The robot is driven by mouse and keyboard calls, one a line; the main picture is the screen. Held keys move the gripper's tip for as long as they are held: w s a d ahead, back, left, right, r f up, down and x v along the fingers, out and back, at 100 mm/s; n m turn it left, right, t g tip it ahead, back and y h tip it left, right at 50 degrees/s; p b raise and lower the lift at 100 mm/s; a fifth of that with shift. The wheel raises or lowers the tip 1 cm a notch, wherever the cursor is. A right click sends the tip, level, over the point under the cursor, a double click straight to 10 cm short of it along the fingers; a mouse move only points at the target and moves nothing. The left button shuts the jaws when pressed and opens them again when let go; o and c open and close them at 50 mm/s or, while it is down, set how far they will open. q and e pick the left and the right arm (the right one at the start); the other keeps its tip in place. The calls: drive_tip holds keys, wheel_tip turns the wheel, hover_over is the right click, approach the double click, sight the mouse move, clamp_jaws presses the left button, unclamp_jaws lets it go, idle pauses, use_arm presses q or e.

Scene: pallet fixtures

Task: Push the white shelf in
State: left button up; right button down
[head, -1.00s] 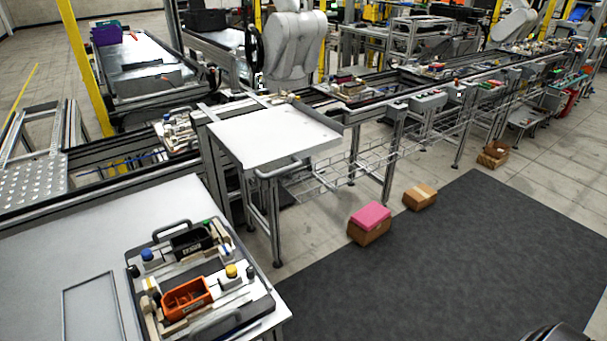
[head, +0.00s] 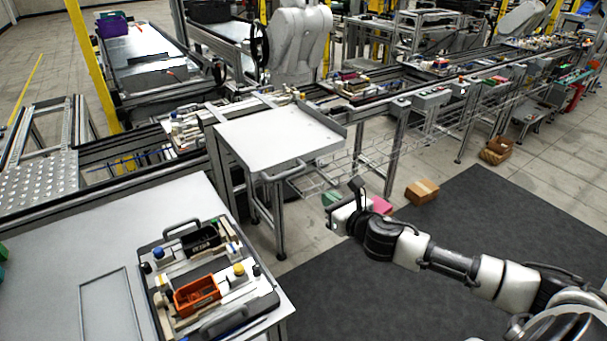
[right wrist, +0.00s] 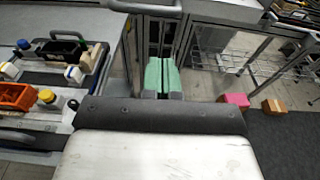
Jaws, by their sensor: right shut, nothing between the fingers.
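The white shelf (head: 275,135) sticks out from the conveyor line toward me, with a grey bar handle (head: 283,172) on its near edge. In the right wrist view the shelf (right wrist: 225,9) and its handle (right wrist: 146,8) are at the top edge. My right gripper (head: 331,198) has green fingertips and is shut and empty. It is in front of the shelf, right of and nearer than the handle, apart from it. The green fingers also show in the right wrist view (right wrist: 163,77). A small green piece at the head view's left edge may be my left gripper.
A grey table (head: 100,235) at the left carries a pallet (head: 262,292) with an orange bin. Cardboard boxes (head: 422,191) lie on the floor, one with a pink top (head: 382,205). Wire baskets hang under the conveyor line. The dark mat (head: 490,230) is clear.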

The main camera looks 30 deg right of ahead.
drive_tip(key=w+a+p, duration=0.1)
drive_tip(key=w+p, duration=0.2)
drive_tip(key=w, duration=0.8)
drive_tip(key=shift+w, duration=0.15)
drive_tip(key=shift+f, duration=0.1)
